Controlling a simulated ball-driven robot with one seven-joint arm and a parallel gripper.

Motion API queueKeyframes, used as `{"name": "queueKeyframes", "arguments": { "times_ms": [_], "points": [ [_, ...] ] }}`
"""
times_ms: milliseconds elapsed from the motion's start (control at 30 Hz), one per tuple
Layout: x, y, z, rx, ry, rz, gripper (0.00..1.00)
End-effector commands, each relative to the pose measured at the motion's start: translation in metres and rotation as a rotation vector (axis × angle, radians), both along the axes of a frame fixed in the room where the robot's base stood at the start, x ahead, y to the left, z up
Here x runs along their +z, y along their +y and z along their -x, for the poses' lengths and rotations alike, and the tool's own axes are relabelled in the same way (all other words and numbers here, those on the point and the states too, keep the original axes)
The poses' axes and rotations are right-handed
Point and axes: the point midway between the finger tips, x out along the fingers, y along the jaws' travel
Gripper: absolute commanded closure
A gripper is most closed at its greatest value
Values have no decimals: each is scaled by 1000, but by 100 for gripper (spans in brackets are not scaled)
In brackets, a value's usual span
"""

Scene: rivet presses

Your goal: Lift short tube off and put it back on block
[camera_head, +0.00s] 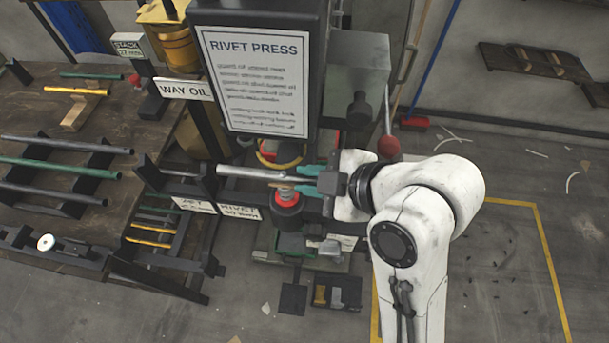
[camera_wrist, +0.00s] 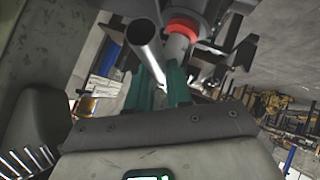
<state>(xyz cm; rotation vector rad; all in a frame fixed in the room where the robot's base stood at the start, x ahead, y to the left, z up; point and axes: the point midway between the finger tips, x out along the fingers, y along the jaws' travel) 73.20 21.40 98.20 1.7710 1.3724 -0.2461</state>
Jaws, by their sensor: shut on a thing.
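A silver-grey tube (camera_head: 250,172) is held roughly level by my gripper (camera_head: 303,180), whose teal fingers are shut on its right end. Its left end reaches over to the dark rack by the press. In the wrist view the tube (camera_wrist: 143,42) runs away from my gripper (camera_wrist: 160,90), with its open end showing. The tube passes above and in front of the red-and-black anvil (camera_head: 287,212); the anvil's red ring (camera_wrist: 184,28) shows beside it in the wrist view.
The rivet press (camera_head: 262,70) stands close behind my gripper. The bench (camera_head: 30,95) holds green and grey tubes on black supports. A red-knobbed lever (camera_head: 389,146) is near my wrist. Floor at right is mostly clear.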

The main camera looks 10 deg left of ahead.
Motion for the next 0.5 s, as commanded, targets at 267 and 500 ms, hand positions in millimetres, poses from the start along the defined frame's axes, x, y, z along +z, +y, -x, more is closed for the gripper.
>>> {"name": "queueKeyframes", "arguments": {
  "times_ms": [267,500],
  "points": [
    [34,0,-1,2,-5,-1,100],
    [31,-43,22,-5,-1,-1,100]
  ]
}}
